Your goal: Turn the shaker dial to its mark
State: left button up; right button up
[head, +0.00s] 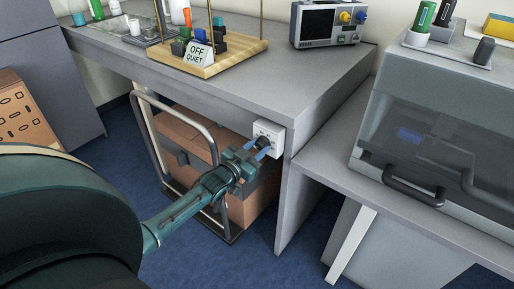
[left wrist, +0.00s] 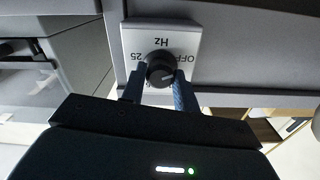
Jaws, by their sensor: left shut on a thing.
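The shaker dial (left wrist: 161,69) is a round black knob on a white plate (left wrist: 185,30). The plate carries the letters "OFF", "25" and "Hz", which appear upside down in the left wrist view. In the head view the plate (head: 275,131) is fixed to the front of the bench near its right end, and the dial (head: 263,142) shows small. My left gripper (head: 258,149) is shut on the dial, with one blue finger on each side of it; the fingers also show in the left wrist view (left wrist: 160,86). The dial's pointer is too small to read. My right gripper is not in view.
A trolley with brown boxes (head: 235,210) stands under the bench beside my left arm. A wooden board (head: 215,64) with an "OFF QUIET" sign is on the bench (head: 320,75). A clear-lidded machine (head: 440,120) stands at the right.

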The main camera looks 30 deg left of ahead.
pick_arm(q)
jog(key=o, duration=1)
jog(key=shift+c, duration=0.2)
jog(key=s+a+p, duration=0.1)
jog(key=s, duration=1.2)
